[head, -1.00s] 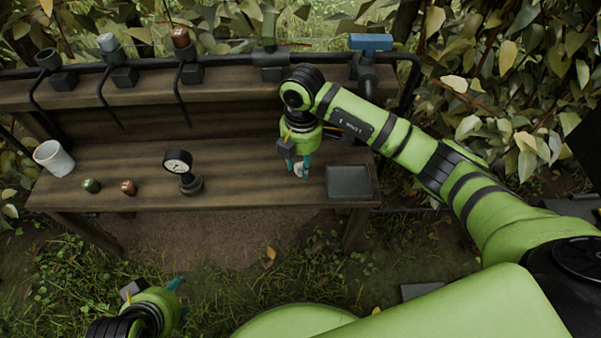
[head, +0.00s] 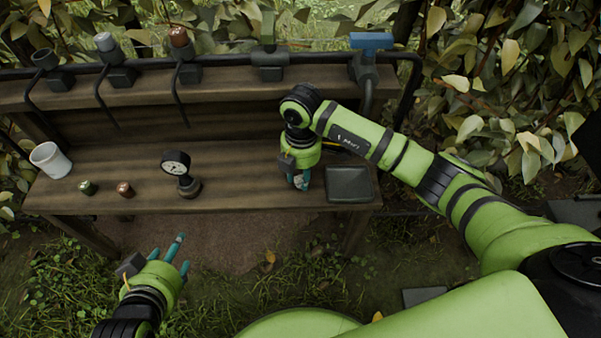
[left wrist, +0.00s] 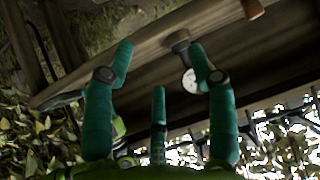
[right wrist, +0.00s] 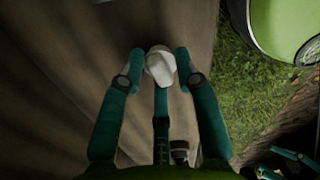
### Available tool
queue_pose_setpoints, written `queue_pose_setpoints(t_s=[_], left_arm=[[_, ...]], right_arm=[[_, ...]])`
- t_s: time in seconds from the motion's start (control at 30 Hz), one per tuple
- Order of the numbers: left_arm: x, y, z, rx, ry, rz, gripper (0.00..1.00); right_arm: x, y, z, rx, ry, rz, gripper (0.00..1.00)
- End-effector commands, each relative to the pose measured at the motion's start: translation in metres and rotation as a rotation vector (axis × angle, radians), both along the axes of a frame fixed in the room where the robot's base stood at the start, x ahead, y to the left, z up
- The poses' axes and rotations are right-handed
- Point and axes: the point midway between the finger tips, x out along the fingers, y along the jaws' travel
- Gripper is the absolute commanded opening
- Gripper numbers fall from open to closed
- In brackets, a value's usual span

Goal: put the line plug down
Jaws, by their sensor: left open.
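The line plug (right wrist: 160,68) is a small whitish piece between the fingertips of my right gripper (right wrist: 160,62) in the right wrist view. The fingertips appear to touch it on both sides. In the head view the right gripper (head: 299,180) points down at the bench, just left of the square dark tray (head: 349,184). Only a little of the plug shows there, and I cannot tell whether it touches the wood. My left gripper (head: 172,252) is open and empty in front of the bench; its spread fingers also show in the left wrist view (left wrist: 160,70).
On the wooden bench (head: 235,190) stand a gauge (head: 177,170), a white cup (head: 50,160), a green cap (head: 87,187) and a copper cap (head: 125,189). A pipe rail with several fittings and a blue-handled valve (head: 371,41) runs behind. Bare bench lies between gauge and right gripper.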

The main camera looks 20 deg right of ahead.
Motion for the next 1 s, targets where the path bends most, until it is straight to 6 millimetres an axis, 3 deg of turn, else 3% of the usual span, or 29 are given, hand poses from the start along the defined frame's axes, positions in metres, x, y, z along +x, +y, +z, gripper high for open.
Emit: queue_pose_setpoints(t_s=[0.53, 0.67, 0.93, 1.0], left_arm=[[-0.007, 0.004, -0.006, 0.012, 0.055, 0.005, 0.57], [-0.025, 0.012, -0.020, 0.033, 0.168, 0.021, 0.57], [-0.082, 0.033, -0.048, 0.082, 0.475, 0.060, 0.57], [-0.094, 0.038, -0.057, 0.094, 0.549, 0.067, 0.57]], right_arm=[[0.000, 0.000, 0.007, 0.000, -0.002, 0.001, 0.57], [0.001, 0.000, 0.021, 0.001, -0.003, 0.000, 0.57], [0.001, -0.001, 0.056, 0.001, -0.003, 0.000, 0.57], [0.002, -0.001, 0.076, 0.001, -0.005, 0.001, 0.57]])
